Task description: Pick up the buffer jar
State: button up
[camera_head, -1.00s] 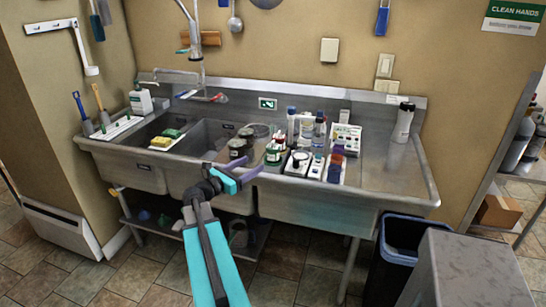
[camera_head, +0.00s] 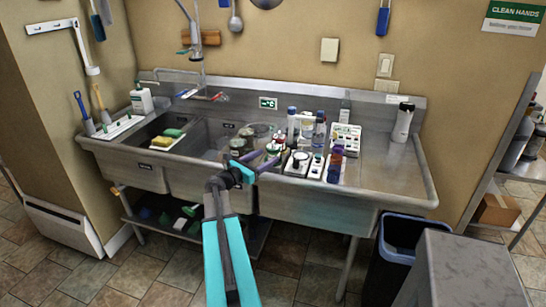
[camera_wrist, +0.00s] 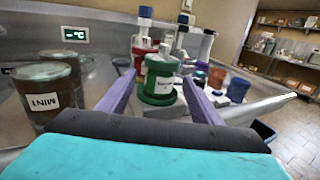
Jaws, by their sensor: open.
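A green jar with a white label (camera_wrist: 159,82) stands ahead of my gripper in the wrist view. Its label text is too small to read surely, so I cannot confirm that it is the buffer jar. My gripper (camera_wrist: 157,84) is open, with one purple finger on each side of the green jar's line and nothing held. In the head view my gripper (camera_head: 262,158) reaches over the sink's front edge toward the group of jars. The green jar (camera_head: 273,149) is partly hidden there by the fingers.
Dark jars, one labelled MINT (camera_wrist: 42,103), stand close left of the gripper. A red-and-white bottle (camera_wrist: 143,45) is behind the green jar. Several bottles and small containers (camera_wrist: 216,78) crowd the right. The steel drainboard (camera_head: 385,170) is mostly bare at right.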

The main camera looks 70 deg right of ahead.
aim_at(269, 155)
jog(key=shift+s+d+r+p, duration=0.15)
jog(key=shift+d+p, duration=0.2)
jog(key=shift+d, duration=0.05)
jog(key=shift+p+x, duration=0.95)
jog(key=shift+x, duration=1.25)
jog(key=shift+a, duration=0.1)
jog(key=c, duration=1.2)
